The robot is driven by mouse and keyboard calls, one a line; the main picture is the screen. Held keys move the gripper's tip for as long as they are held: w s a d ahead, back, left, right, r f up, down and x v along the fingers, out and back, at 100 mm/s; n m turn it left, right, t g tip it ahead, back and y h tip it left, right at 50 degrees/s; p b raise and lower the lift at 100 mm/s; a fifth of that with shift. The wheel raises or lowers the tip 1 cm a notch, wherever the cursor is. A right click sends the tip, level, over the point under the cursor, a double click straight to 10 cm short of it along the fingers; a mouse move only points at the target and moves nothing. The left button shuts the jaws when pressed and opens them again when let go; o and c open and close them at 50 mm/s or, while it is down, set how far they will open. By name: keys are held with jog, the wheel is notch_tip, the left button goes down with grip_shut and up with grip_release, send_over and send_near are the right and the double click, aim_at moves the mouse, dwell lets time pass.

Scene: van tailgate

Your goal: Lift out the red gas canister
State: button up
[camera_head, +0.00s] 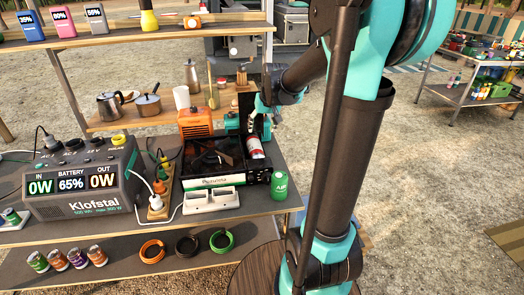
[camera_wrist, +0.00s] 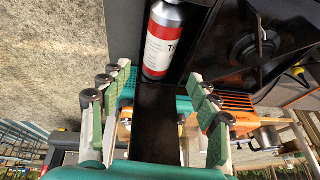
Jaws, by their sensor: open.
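The red gas canister (camera_head: 256,148), with a white label, lies tilted in the right side compartment of the black camping stove (camera_head: 213,184). In the wrist view the canister (camera_wrist: 164,40) is at the top centre, its lower end just beyond the fingertips.
An orange box (camera_head: 195,122) stands behind. A shelf (camera_head: 140,120) with pots is further back.

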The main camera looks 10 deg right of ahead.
aim_at(256, 146)
jog(key=x, duration=1.5)
jog(key=shift+w+a, duration=0.1)
jog(key=shift+w, duration=0.05)
jog(key=c, duration=1.1)
